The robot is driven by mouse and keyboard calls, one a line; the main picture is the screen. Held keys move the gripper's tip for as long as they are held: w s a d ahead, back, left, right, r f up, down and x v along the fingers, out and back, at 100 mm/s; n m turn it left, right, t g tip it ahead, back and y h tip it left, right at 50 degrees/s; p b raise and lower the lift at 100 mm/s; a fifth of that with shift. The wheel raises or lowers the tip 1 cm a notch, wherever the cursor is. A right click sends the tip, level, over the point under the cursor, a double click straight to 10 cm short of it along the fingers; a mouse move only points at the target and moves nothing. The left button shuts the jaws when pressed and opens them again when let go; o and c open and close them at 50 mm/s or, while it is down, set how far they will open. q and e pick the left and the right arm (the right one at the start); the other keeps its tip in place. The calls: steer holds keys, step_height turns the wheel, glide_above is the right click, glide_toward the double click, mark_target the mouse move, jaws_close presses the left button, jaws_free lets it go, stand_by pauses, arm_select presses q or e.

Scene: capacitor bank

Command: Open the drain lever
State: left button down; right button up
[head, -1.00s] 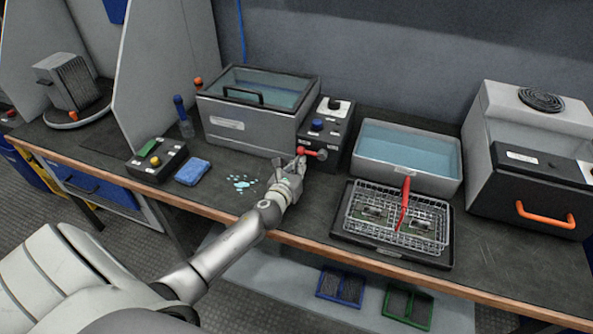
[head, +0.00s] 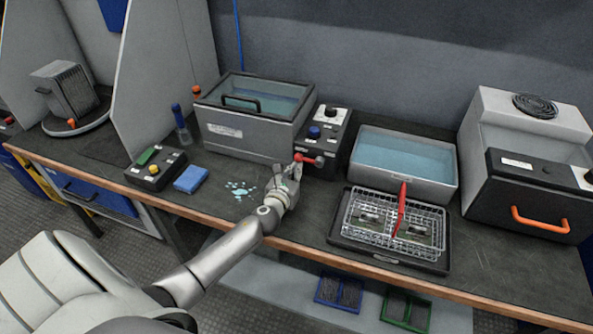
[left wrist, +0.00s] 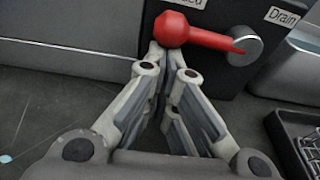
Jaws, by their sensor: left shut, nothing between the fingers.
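The red drain lever (head: 309,160) sticks out sideways from the front of the dark control box (head: 325,136), beside the tank. In the left wrist view the lever (left wrist: 200,34) runs from a round metal pivot on the right to a red ball end on the left. A "Drain" label (left wrist: 285,16) is above and right of the pivot; a partly cut-off label is above the ball. My left gripper (head: 295,168) is shut and empty. Its fingertips (left wrist: 168,58) are just below the ball end; I cannot tell whether they touch it. My right gripper is not in view.
A lidded tank (head: 245,140) stands left of the control box and an open water basin (head: 405,187) right of it. A wire basket (head: 420,243) with a red handle lies in front of the basin. A blue sponge (head: 191,179) and a small puddle (head: 240,188) lie left of my gripper.

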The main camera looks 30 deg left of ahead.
mark_target(300, 144)
arm_select(q)
steer(key=shift+r, duration=0.15)
steer(key=shift+a+r+m+p, duration=0.25)
steer(key=shift+r+m+p, duration=0.35)
steer(key=shift+p, duration=0.3)
step_height(300, 144, up, 5)
steer(key=m+y+p, duration=0.1)
steer(key=m+p, duration=0.2)
steer(key=p, duration=0.1)
steer(key=m+y+p, duration=0.1)
steer(key=m+p, duration=0.2)
steer(key=p, duration=0.1)
steer(key=shift+m+p, duration=0.35)
steer(key=shift+m, duration=0.05)
steer(key=shift+w+d+r+m+y+p, duration=0.1)
steer(key=shift+d+r+m+y+p, duration=0.2)
steer(key=shift+m+p, duration=0.3)
steer(key=shift+d+r+m+y+p, duration=0.15)
steer(key=shift+r+m+p, duration=0.2)
steer(key=shift+m+p, duration=0.25)
steer(key=shift+d+r+m+p, duration=0.3)
steer(key=shift+m+p, duration=0.25)
steer(key=shift+m, duration=0.25)
steer(key=shift+d, duration=0.1)
steer(key=shift+f, duration=0.1)
